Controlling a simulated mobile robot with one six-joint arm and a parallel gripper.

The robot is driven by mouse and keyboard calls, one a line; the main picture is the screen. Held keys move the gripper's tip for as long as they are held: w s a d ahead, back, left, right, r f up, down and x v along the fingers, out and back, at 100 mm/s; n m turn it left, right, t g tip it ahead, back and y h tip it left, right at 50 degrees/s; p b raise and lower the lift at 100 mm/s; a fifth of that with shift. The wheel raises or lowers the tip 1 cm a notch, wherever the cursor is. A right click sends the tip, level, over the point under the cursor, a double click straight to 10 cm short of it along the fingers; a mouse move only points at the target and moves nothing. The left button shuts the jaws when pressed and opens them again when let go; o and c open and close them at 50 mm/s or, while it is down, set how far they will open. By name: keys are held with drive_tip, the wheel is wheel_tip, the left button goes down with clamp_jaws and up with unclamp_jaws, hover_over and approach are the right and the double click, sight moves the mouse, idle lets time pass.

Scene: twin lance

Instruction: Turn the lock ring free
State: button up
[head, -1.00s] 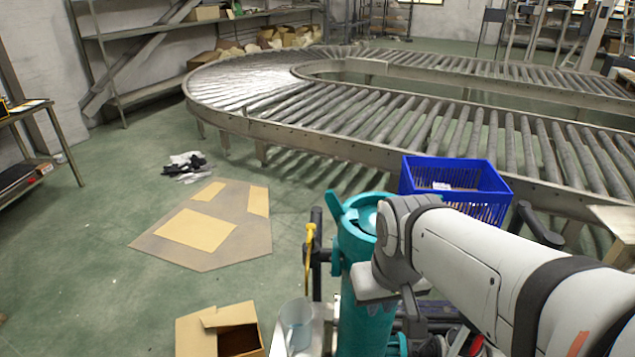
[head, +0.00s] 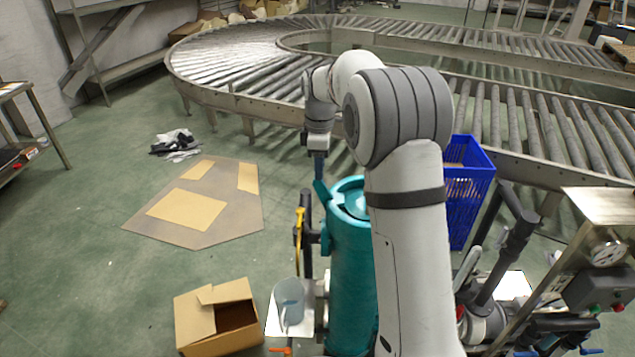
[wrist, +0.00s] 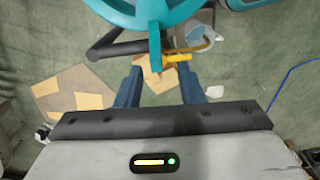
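The lock ring (head: 346,189) is a teal ring on top of an upright teal cylinder (head: 348,285). It also shows at the top of the wrist view (wrist: 110,8). A teal lug (head: 320,190) sticks out from its left side; in the wrist view the lug (wrist: 155,48) points toward my gripper. My gripper (head: 319,172) is pointed down just above the lug in the head view. In the wrist view my gripper (wrist: 160,72) has its two dark blue fingers clearly apart, with nothing between them that I can see held. Whether the fingertips touch the lug cannot be told.
A yellow lever (head: 298,232) and dark bar stand left of the cylinder. A clear jug (head: 289,302) is beside its base. A blue crate (head: 470,195) and a gauge panel (head: 607,252) lie right.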

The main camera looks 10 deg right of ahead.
sight(318, 188)
drive_tip(key=shift+w+a+f, duration=0.1)
drive_tip(key=shift+w+f, duration=0.1)
drive_tip(key=shift+w, duration=0.1)
drive_tip(key=shift+f+n, duration=0.25)
drive_tip(key=shift+n, duration=0.05)
wheel_tip(318, 188, down, 7)
drive_tip(key=shift+f+p, duration=0.1)
drive_tip(key=shift+p, duration=0.3)
clamp_jaws()
